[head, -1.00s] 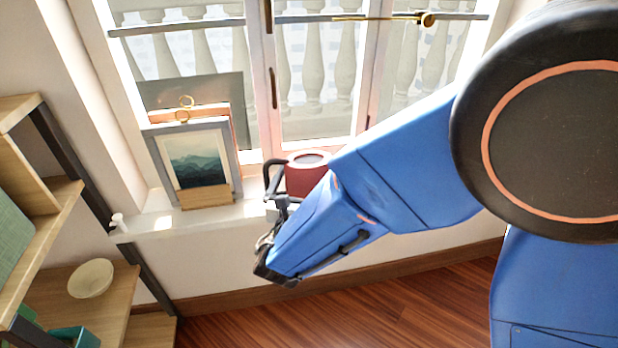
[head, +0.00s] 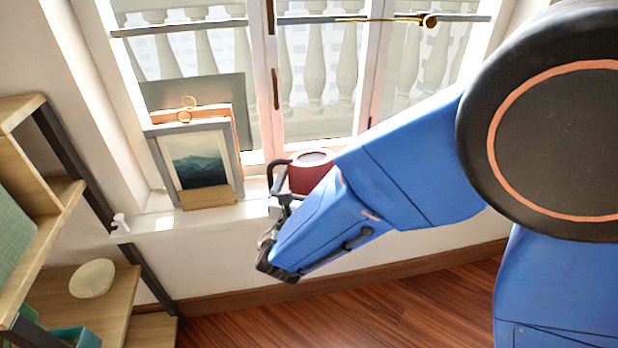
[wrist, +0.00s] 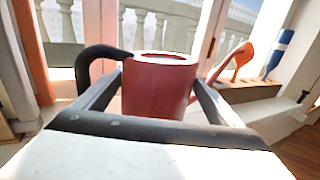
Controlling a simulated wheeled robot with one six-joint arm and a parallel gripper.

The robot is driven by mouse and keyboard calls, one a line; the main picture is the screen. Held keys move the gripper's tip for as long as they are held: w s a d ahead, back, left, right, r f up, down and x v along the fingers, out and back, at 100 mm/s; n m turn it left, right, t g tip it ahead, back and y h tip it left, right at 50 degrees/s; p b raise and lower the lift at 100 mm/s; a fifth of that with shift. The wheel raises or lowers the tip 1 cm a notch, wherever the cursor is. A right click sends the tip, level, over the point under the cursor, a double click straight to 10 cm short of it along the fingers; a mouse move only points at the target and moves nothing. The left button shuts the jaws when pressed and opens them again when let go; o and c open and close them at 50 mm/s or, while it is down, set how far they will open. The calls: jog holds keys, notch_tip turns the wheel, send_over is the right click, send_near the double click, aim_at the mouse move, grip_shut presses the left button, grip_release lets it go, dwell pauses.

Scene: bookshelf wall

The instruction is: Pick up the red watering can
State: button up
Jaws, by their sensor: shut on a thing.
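The red watering can (head: 308,176) is at the window sill in the head view, partly hidden behind my blue arm. Its dark handle (head: 273,172) sticks out on the left. In the wrist view the red can (wrist: 158,88) stands upright between my two fingers, with its black handle (wrist: 92,58) curving to the left. My gripper (wrist: 155,95) is shut on the can's body, one finger on each side. In the head view my gripper (head: 283,203) is mostly hidden by the arm. I cannot tell whether the can's base touches the sill.
Framed pictures (head: 197,163) lean on the sill (head: 165,222) to the left. A wooden shelf (head: 115,290) with a bowl (head: 92,278) is at lower left.

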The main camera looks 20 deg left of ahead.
notch_tip(320, 180, up, 10)
jog(key=shift+f, duration=0.15)
dwell(0.3)
